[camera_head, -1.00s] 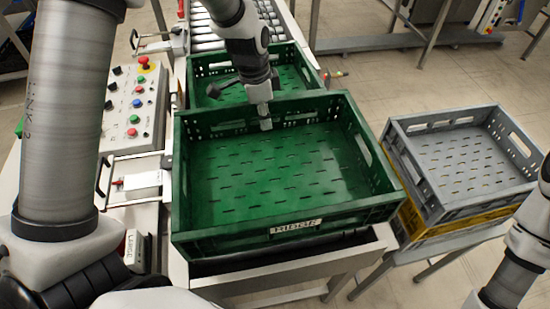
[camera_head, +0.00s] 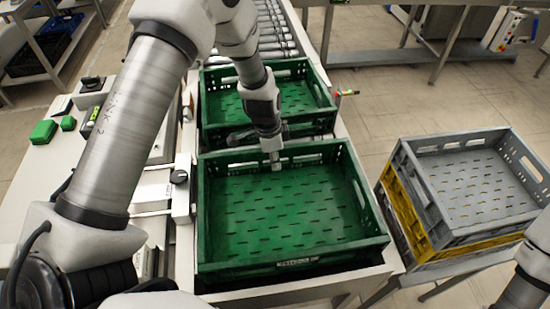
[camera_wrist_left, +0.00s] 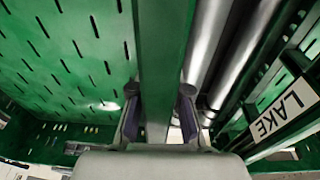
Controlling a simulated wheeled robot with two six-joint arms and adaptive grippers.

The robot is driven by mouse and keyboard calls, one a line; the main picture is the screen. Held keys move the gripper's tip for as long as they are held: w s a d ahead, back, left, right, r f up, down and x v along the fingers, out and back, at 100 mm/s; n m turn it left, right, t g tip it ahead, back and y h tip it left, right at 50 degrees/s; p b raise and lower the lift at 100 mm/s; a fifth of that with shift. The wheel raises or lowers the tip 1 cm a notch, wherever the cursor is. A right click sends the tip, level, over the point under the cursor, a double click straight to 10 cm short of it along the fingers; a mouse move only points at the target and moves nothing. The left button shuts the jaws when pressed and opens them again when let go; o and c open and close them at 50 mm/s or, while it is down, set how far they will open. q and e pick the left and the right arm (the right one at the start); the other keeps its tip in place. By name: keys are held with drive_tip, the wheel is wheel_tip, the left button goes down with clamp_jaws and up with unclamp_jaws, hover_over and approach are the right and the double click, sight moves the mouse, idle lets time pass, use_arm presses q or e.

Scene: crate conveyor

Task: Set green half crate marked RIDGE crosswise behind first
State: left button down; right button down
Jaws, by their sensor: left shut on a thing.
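The green half crate with a small white label, too blurred to read now (camera_head: 297,262), is at the near end of the conveyor in the head view, its long side across the line. My left gripper (camera_head: 275,163) is shut on its far wall. In the left wrist view the green wall (camera_wrist_left: 162,60) runs between the fingers (camera_wrist_left: 160,120). Another green crate (camera_head: 325,98) stands just beyond; its label reads LAKE in the left wrist view (camera_wrist_left: 287,111). Rollers show in a gap between them. Whether the held crate touches the conveyor is unclear. My right gripper is out of view.
A grey crate (camera_head: 440,225) sits on a yellow one (camera_head: 402,208) on a stand at right. A clamp-like fitting (camera_head: 180,190) stands close to the held crate's left side. Rollers (camera_head: 275,30) continue beyond the far crate. A control panel top is at left.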

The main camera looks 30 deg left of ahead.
use_arm(q)
drive_tip(key=shift+f, duration=0.1)
drive_tip(key=c, duration=1.1)
unclamp_jaws()
drive_tip(key=shift+c, duration=0.2)
drive_tip(key=shift+r, duration=0.6)
drive_tip(key=r+b, duration=0.1)
drive_tip(key=r, duration=0.2)
drive_tip(key=a+r+b, duration=0.1)
drive_tip(key=r, duration=0.3)
drive_tip(key=r+b, duration=0.1)
drive_tip(key=r, duration=0.2)
drive_tip(key=shift+s+a+r, duration=0.15)
drive_tip(key=shift+s+r, duration=0.15)
drive_tip(key=shift+s, duration=0.05)
drive_tip(key=shift+r, duration=0.2)
